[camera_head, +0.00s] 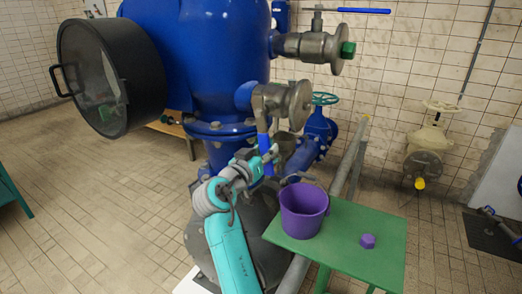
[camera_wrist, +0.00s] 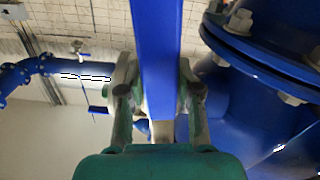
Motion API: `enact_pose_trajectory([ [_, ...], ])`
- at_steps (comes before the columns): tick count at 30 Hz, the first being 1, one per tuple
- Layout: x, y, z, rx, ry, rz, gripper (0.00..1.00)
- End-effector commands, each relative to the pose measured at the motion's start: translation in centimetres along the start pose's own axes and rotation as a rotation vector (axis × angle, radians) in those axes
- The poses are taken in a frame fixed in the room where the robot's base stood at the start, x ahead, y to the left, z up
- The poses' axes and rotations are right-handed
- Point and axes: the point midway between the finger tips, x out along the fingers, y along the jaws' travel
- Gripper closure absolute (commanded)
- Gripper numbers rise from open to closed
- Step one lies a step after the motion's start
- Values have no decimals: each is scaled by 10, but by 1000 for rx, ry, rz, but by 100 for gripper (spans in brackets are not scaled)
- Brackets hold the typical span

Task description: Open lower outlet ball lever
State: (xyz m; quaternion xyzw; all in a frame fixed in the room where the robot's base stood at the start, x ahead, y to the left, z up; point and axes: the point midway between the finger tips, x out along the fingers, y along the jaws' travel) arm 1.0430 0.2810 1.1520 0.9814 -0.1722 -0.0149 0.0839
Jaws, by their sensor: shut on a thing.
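The lower outlet valve (camera_head: 285,102) is a grey metal fitting on the side of the blue vessel. Its blue lever (camera_head: 263,143) hangs down from it, roughly vertical. My gripper (camera_head: 268,160) is at the lower part of this lever. In the wrist view the lever (camera_wrist: 160,45) runs between the two fingers of my gripper (camera_wrist: 157,88), which are shut on it from both sides. The lever's lower end is partly hidden by the gripper.
An upper outlet valve (camera_head: 312,46) has a horizontal blue lever (camera_head: 364,11). A purple bucket (camera_head: 303,212) and a purple cap (camera_head: 367,241) stand on a green table (camera_head: 340,255) at right. A blue flange (camera_wrist: 255,55) with bolts is close right of the gripper.

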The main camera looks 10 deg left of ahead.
Motion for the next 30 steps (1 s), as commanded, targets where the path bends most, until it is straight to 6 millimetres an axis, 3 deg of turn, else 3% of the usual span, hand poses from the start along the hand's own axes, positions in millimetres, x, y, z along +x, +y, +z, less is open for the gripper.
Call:
enact_pose_trajectory([
  [14,0,48,-11,-439,0,3,100],
  [30,0,91,-48,-950,1,4,100],
])
